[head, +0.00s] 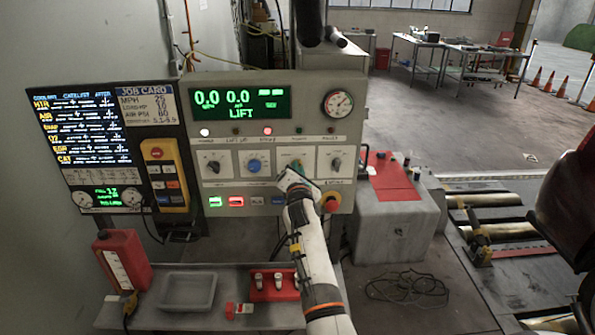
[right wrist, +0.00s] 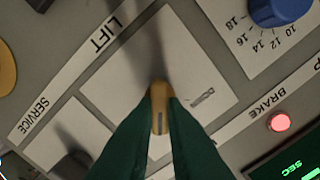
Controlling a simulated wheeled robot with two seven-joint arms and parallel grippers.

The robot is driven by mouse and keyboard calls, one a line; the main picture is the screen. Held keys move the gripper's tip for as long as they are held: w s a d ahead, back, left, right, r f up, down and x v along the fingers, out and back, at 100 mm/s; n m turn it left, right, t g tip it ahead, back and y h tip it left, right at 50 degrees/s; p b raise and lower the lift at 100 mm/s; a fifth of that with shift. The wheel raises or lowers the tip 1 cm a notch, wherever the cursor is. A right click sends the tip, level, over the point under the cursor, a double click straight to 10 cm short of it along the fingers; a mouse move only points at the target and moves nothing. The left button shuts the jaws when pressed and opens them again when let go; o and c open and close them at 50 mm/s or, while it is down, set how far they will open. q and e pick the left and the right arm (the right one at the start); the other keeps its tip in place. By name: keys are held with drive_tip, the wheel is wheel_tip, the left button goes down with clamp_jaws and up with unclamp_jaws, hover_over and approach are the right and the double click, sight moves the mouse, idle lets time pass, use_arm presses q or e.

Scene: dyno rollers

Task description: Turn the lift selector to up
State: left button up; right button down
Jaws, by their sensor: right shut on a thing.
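The lift selector is a yellow knob (right wrist: 160,105) on a pale square plate (right wrist: 185,55) marked LIFT in the right wrist view. My right gripper (right wrist: 160,125) has its two green fingers closed on either side of the knob. The knob's pale stripe runs up and down in that view; its set position is hard to tell because the fingers hide part of the plate. In the head view my right gripper (head: 292,178) reaches the third dial plate (head: 307,155) from the left on the console and covers most of it. My left gripper is not in view.
A blue knob (head: 254,165) and dark knobs sit beside the lift plate. A red emergency button (head: 332,202) is at lower right. The green display (head: 240,102) reads LIFT. Below, a shelf (head: 225,315) holds a grey tray (head: 187,291) and a red jug (head: 122,262).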

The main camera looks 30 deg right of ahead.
drive_tip(key=c, duration=1.5)
unclamp_jaws()
drive_tip(key=b+v, duration=0.2)
drive_tip(key=v, duration=1)
drive_tip(key=shift+s+b, duration=0.1)
drive_tip(key=shift+b, duration=0.25)
